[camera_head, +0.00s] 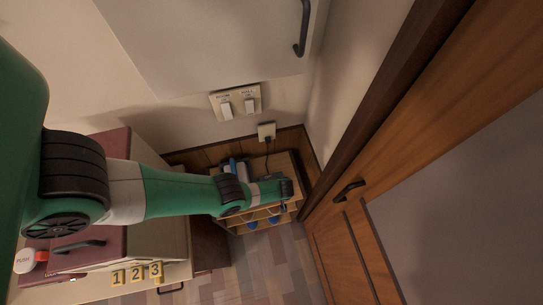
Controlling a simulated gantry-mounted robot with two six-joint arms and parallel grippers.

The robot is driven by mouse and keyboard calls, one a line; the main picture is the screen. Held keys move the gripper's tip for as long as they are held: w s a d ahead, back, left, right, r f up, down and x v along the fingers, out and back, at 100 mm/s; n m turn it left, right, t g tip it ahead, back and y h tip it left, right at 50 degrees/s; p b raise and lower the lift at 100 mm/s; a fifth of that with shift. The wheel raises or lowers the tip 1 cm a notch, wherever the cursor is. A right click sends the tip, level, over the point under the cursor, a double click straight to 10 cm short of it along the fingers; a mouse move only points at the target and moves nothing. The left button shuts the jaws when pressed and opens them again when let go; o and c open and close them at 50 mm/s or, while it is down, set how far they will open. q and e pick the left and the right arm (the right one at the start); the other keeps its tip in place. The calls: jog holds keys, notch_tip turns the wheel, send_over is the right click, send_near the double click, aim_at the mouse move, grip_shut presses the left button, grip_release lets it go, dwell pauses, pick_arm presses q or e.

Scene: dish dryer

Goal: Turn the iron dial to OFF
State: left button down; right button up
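A blue and white object (239,168), which may be the iron, sits on top of a small wooden shelf (286,166) by the wall. It is partly hidden by my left arm, and no dial or OFF mark can be made out. My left arm reaches in from the left across the shelf. Its dark wrist end (287,189) is over the right part of the shelf, to the right of the blue and white object. The fingers are not clearly visible, so whether they are open or touching anything cannot be told. My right gripper is not in view.
A wall outlet (266,131) has a dark cord running down to the shelf. Two switches (238,104) are above it. A wooden door (420,190) with a dark handle (349,190) stands right. Blue items (273,219) are low on the shelf. Yellow number blocks (137,272) are lower left.

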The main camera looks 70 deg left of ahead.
pick_arm(q)
jog(key=shift+n, duration=0.3)
jog(key=shift+c, duration=1.5)
grip_release()
jog(key=shift+r, duration=0.15)
jog(key=p+v, duration=1)
jog(key=v, duration=0.1)
jog(key=shift+r+p, duration=0.25)
jog(key=shift+p, duration=0.1)
jog(key=shift+w, duration=0.1)
